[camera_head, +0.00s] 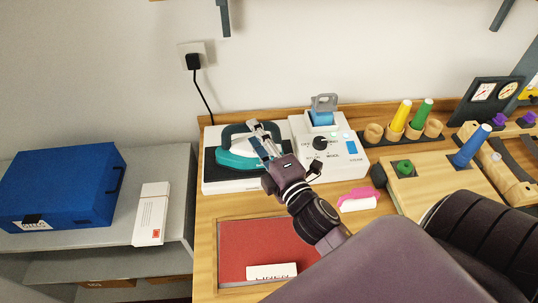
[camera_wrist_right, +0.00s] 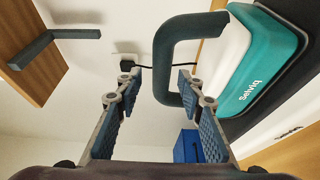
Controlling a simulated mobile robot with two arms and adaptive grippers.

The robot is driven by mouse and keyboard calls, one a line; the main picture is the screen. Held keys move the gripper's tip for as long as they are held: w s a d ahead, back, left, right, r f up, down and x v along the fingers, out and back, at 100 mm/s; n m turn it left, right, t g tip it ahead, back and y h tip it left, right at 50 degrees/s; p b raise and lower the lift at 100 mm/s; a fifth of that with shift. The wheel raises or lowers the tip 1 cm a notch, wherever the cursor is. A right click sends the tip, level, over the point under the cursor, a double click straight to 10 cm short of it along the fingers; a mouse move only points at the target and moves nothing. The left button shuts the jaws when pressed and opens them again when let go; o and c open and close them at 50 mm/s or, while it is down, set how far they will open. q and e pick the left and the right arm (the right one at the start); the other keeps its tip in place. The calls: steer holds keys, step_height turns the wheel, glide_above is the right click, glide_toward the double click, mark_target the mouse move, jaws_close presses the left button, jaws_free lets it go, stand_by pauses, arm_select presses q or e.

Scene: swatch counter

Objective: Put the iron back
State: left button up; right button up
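The iron (camera_head: 240,158) is teal and white with a dark teal handle. It rests on a flat pad (camera_head: 225,186) with a white front at the left end of the counter. My right gripper (camera_head: 262,133) is over the iron at its handle, fingers apart. In the right wrist view the gripper (camera_wrist_right: 163,85) is open, and the iron's handle (camera_wrist_right: 185,50) loops just beyond the fingertips, its free end nearer the right-hand finger. The iron's body (camera_wrist_right: 262,65) lies to the right there. I cannot tell whether a finger touches the handle. My left gripper is not in view.
A white steam unit (camera_head: 340,158) with a dial stands right of the iron. A red mat (camera_head: 245,240) in a wood frame lies in front. A pink-and-white brush (camera_head: 358,202) and a wooden block (camera_head: 430,190) lie to the right. A blue case (camera_head: 60,185) sits on the grey side shelf.

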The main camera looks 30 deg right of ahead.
steer(key=s+b, duration=0.2)
steer(key=s, duration=0.6)
steer(key=shift+a, duration=0.3)
